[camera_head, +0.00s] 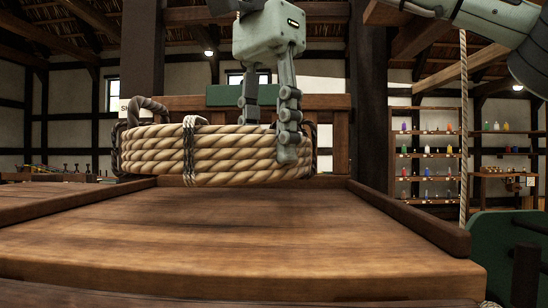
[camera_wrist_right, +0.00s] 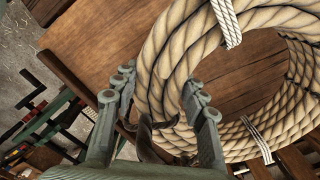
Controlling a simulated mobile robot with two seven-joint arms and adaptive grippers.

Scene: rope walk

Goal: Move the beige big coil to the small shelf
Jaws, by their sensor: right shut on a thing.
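The beige big coil (camera_head: 160,152) is a thick wound rope with white and dark bindings and a dark loop at its left. In the head view it is at the far end of a wooden surface (camera_head: 220,232); whether it touches the wood is hard to tell. My right gripper (camera_head: 266,140) comes down from above and is shut on the coil's right part, one finger on its outer face. In the right wrist view the fingers (camera_wrist_right: 160,92) straddle the rope wall of the coil (camera_wrist_right: 180,62). I cannot pick out the small shelf for certain. My left gripper is not in view.
A raised wooden edge (camera_head: 412,215) runs along the surface's right side. A thin rope (camera_head: 463,130) hangs at the right, near a green panel (camera_head: 495,250). Shelves with small coloured items (camera_head: 425,152) stand far back right. The front of the wooden surface is clear.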

